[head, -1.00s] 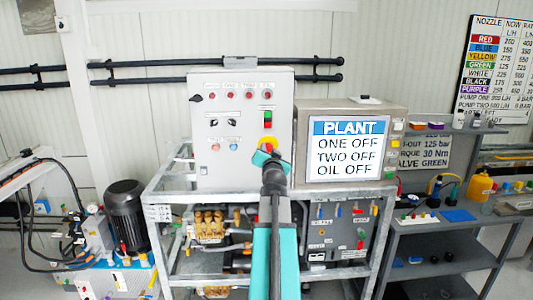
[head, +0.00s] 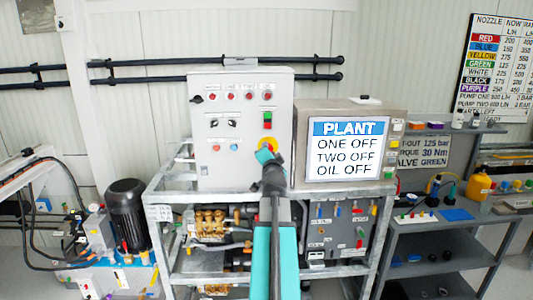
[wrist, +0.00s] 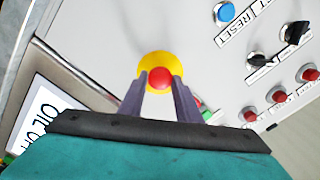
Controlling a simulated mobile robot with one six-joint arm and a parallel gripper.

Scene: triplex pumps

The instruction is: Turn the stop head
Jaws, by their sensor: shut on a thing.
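The stop head is a red button (wrist: 159,78) on a round yellow backing (wrist: 160,60), on the front of the grey control panel (head: 212,165). In the head view only the yellow edge (head: 272,142) shows beside my gripper, and the red part is hidden. My gripper (wrist: 161,88) has its two grey fingers on either side of the red head in the wrist view. It is shut on the stop head. The wrist is rolled, so the panel appears turned in the wrist view.
A screen (head: 344,150) reading PLANT, ONE OFF, TWO OFF, OIL OFF stands close right of my gripper. A blue reset button (wrist: 225,13), black switches (wrist: 296,33) and red lamps (wrist: 310,73) sit on the same panel. A metal frame (head: 160,190) with pumps is below.

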